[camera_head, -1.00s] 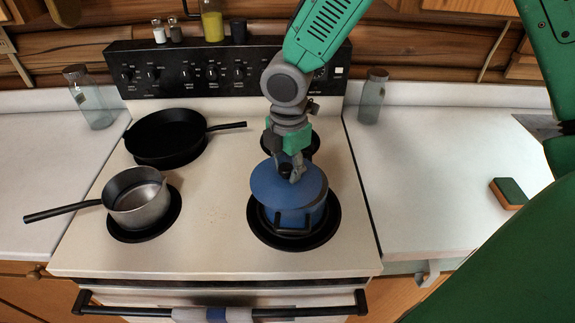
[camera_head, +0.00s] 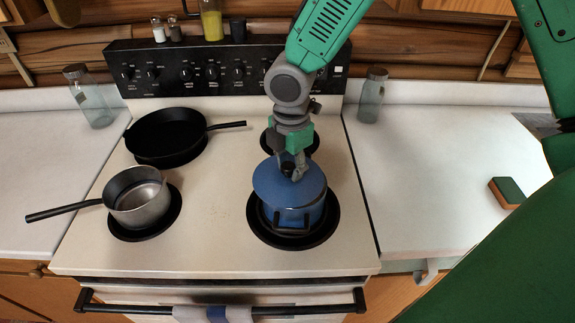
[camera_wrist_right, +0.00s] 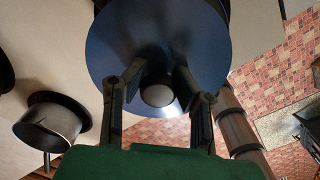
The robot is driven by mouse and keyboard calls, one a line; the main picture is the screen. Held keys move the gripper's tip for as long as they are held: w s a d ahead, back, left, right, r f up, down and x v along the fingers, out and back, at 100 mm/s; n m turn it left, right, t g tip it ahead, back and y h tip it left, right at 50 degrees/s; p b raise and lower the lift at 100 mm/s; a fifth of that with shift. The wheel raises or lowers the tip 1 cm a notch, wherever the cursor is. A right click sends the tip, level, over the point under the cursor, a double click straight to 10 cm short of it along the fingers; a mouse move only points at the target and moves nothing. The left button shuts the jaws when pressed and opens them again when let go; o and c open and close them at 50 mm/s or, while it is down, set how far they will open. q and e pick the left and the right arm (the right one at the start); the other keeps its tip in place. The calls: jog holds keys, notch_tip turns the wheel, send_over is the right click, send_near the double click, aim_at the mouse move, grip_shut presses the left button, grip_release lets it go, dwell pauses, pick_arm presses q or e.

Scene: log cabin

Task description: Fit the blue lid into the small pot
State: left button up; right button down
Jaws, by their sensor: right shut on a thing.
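The blue pot (camera_head: 297,214) stands on the front right burner, its dark handle facing the front of the stove. The round blue lid (camera_head: 275,184) is over the pot's mouth, a little to the left and tilted; part of the pot's right rim shows beside it. I cannot tell whether lid and pot touch. My right gripper (camera_head: 292,168) comes down from above and is shut on the lid's knob. In the right wrist view, the lid's knob (camera_wrist_right: 158,95) lies between the two fingers, and the lid hides most of the pot. My left gripper is not in view.
A grey saucepan (camera_head: 146,207) stands on the front left burner and a black frying pan (camera_head: 165,140) behind it. Glass jars (camera_head: 371,97) stand on both counters. A green-topped sponge (camera_head: 508,192) lies on the right counter, which has free room.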

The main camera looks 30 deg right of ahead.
jog(key=shift+d+f, duration=0.3)
jog(key=shift+d, duration=0.45)
jog(key=shift+a+f, duration=0.15)
jog(key=shift+f, duration=0.05)
jog(key=shift+a+f+b, duration=0.2)
jog(key=shift+a+b, duration=0.1)
jog(key=shift+a, duration=0.15)
jog(key=shift+d+r+p, duration=0.1)
jog(key=shift+r+p, duration=0.1)
jog(key=shift+p, duration=0.1)
jog(key=shift+d+r+p, duration=0.1)
jog(key=shift+d+p, duration=0.3)
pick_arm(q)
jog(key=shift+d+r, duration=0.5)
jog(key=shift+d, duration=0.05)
pick_arm(e)
jog(key=shift+a, duration=0.1)
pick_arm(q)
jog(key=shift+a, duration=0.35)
pick_arm(e)
jog(key=shift+a+r, duration=0.1)
jog(key=shift+a, duration=0.2)
